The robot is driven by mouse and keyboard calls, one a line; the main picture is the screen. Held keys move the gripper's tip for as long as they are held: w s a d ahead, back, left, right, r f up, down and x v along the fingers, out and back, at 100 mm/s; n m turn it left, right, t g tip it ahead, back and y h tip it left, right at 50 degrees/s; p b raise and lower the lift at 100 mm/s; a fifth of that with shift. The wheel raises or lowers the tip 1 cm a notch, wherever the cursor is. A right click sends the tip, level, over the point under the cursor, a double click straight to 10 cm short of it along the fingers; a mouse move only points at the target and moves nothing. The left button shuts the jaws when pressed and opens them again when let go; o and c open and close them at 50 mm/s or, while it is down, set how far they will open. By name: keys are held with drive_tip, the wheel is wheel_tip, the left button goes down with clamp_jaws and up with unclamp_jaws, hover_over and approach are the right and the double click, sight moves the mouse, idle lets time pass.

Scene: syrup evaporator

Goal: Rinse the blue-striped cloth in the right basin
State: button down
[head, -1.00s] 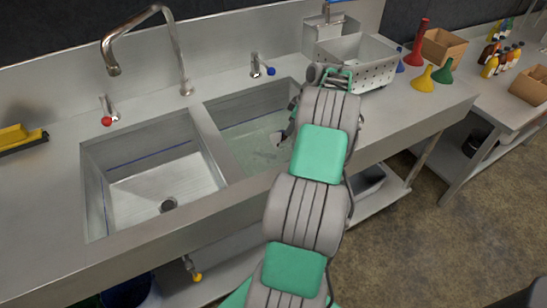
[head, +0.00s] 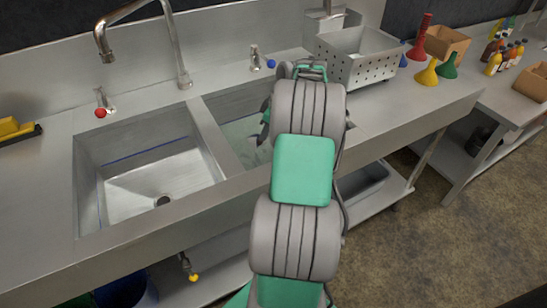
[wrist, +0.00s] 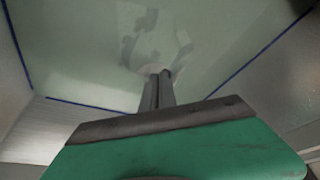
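The right basin (head: 235,150) holds pale green, see-through water; my arm covers its right part in the head view. In the wrist view the water (wrist: 70,65) fills most of the picture, with a blue line along the basin walls. My gripper (wrist: 160,76) points down at the water, its two narrow fingers close together. A pale patch and darker blurred shapes lie around the fingertips; I cannot tell whether these are reflections or something under water. I cannot make out the blue-striped cloth in either view. In the head view only a dark edge of my gripper (head: 265,124) shows beside the arm.
The left basin (head: 150,175) is empty with a drain. A curved faucet (head: 180,50) stands behind the divider, with red (head: 100,112) and blue (head: 271,63) knobs. A perforated metal bin (head: 365,65), funnels (head: 428,72) and bottles (head: 492,62) are to the right.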

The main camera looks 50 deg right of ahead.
drive_tip(key=s+d+p, duration=0.3)
drive_tip(key=d+p, duration=0.1)
drive_tip(key=d, duration=0.5)
drive_tip(key=w+a+b, duration=0.4)
drive_tip(key=a+b, duration=0.2)
drive_tip(key=a, duration=0.7)
drive_tip(key=s+d+r+p, duration=0.1)
drive_tip(key=d+r+p, duration=0.2)
drive_tip(key=r+p, duration=1.1)
drive_tip(key=s+d+r+p, duration=0.1)
drive_tip(key=d+r+p, duration=0.2)
drive_tip(key=r+p, duration=1.1)
wheel_tip(320, 180, up, 7)
drive_tip(key=shift+d+r, duration=0.1)
drive_tip(key=shift+d, duration=0.3)
